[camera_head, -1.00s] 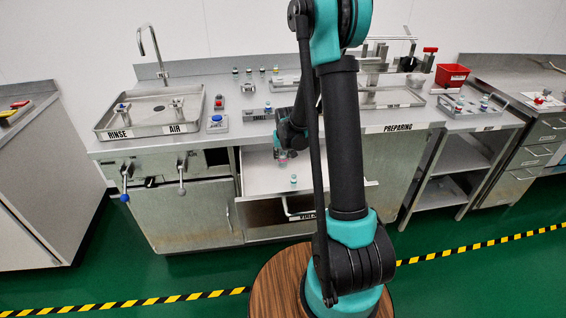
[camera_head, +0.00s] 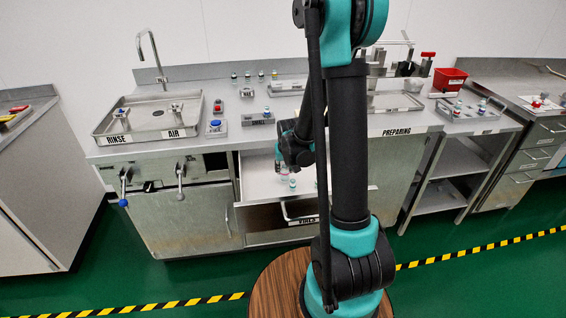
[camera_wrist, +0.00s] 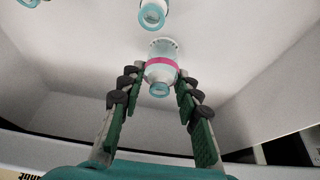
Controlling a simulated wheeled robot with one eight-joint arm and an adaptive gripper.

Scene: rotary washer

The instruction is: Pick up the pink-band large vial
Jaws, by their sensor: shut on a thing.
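The pink-band large vial (camera_wrist: 161,66) is between the two green-padded fingers of my gripper (camera_wrist: 159,77) in the wrist view. It is pale, with a pink band around it and a teal-rimmed end. My gripper is shut on it at about the band. In the head view my gripper (camera_head: 284,165) is low over the open white drawer (camera_head: 258,184), and the vial (camera_head: 284,172) shows small beneath it. I cannot tell whether the vial still touches the drawer floor.
Another teal-rimmed vial (camera_wrist: 152,14) stands close beyond the held one, and part of a third (camera_wrist: 28,2) shows at the corner. The drawer walls surround them. The countertop with the sink (camera_head: 150,116) and a SMALL-labelled rack (camera_head: 258,118) lies above and behind the drawer.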

